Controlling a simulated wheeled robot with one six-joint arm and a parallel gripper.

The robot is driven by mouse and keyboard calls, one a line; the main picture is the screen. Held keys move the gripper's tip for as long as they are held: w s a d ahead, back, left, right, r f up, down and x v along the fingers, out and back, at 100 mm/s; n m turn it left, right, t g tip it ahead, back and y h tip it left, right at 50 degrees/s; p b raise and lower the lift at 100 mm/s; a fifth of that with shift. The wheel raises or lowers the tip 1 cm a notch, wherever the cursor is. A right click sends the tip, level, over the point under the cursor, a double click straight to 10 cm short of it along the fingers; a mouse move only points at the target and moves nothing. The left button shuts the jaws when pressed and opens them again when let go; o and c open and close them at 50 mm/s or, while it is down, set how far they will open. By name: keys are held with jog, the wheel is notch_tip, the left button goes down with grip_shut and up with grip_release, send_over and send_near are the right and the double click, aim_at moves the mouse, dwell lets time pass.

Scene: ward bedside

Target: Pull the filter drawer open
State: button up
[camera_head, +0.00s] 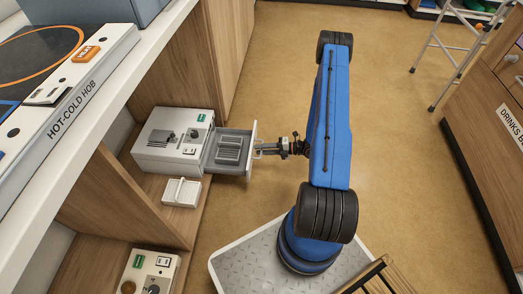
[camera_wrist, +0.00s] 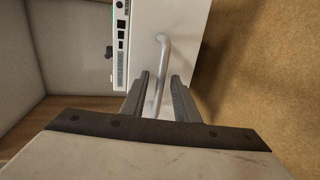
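The filter drawer (camera_head: 243,168) stands pulled out from the right side of a white unit (camera_head: 157,140). A grey slatted filter (camera_head: 229,150) lies inside the drawer. The drawer's handle (camera_head: 259,146) is on its outer front, facing my gripper (camera_head: 264,149). In the wrist view, the pale bar handle (camera_wrist: 159,75) runs between the two grey fingers of my gripper (camera_wrist: 161,95). The fingers are apart, with a visible gap between the handle and the right finger. The handle's lower end is partly hidden by the fingers.
The white unit sits on a wooden shelf (camera_head: 192,190) below a counter with a hot-cold hob (camera_head: 85,85). A small white holder (camera_head: 181,192) stands in front of it, and another control box (camera_head: 150,272) lies nearer. A drinks cabinet (camera_head: 480,140) is at right.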

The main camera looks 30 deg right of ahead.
jog(key=v, duration=1.7)
jog(key=shift+d, duration=0.2)
jog(key=shift+s, duration=0.1)
